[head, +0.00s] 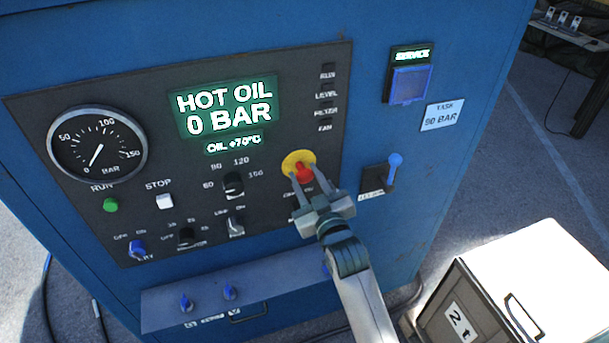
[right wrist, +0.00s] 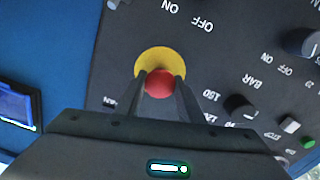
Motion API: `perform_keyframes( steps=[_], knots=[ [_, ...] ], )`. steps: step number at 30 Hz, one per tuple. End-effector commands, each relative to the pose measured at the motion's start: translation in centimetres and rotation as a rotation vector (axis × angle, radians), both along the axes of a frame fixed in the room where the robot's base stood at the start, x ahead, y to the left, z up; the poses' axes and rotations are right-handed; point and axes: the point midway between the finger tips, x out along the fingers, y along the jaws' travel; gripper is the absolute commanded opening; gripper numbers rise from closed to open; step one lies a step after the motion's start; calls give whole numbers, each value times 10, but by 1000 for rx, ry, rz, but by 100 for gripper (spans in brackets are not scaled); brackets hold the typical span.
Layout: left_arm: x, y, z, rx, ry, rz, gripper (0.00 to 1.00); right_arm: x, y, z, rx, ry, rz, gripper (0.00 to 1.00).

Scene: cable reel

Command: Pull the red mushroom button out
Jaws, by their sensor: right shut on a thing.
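The red mushroom button (head: 304,172) sits on a round yellow plate (head: 296,161) at the right side of the dark control panel (head: 330,120) on the blue cabinet. My right gripper (head: 303,184) reaches up to it from below, its two fingers closed on either side of the red head. In the right wrist view the red button (right wrist: 159,83) shows between the fingertips (right wrist: 160,84), with the yellow plate (right wrist: 160,59) behind it. Whether the button is in or out cannot be told. My left gripper is not in view.
A pressure gauge (head: 97,145), a lit display (head: 225,108) reading HOT OIL 0 BAR, and several knobs surround the button. A blue lever (head: 394,165) sticks out to the right. A ledge (head: 240,290) juts out below. A white-topped box (head: 535,270) stands at lower right.

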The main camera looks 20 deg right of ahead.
Motion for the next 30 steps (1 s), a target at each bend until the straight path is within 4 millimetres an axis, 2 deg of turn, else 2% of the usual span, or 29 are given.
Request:
perform_keyframes(
  steps=[3,4,6,20,26,30],
  knots=[
    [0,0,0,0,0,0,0,-1,0,-4,0,7,0,0],
    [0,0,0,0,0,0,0,-1,0,-4,0,7,0,41],
    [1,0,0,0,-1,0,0,-1,0,-4,0,7,0,53],
    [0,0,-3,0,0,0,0,-6,0,-3,0,4,0,53],
    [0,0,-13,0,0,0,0,-25,-1,-5,0,4,0,53],
    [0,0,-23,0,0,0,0,-48,-2,-6,0,3,0,53]
  ],
)
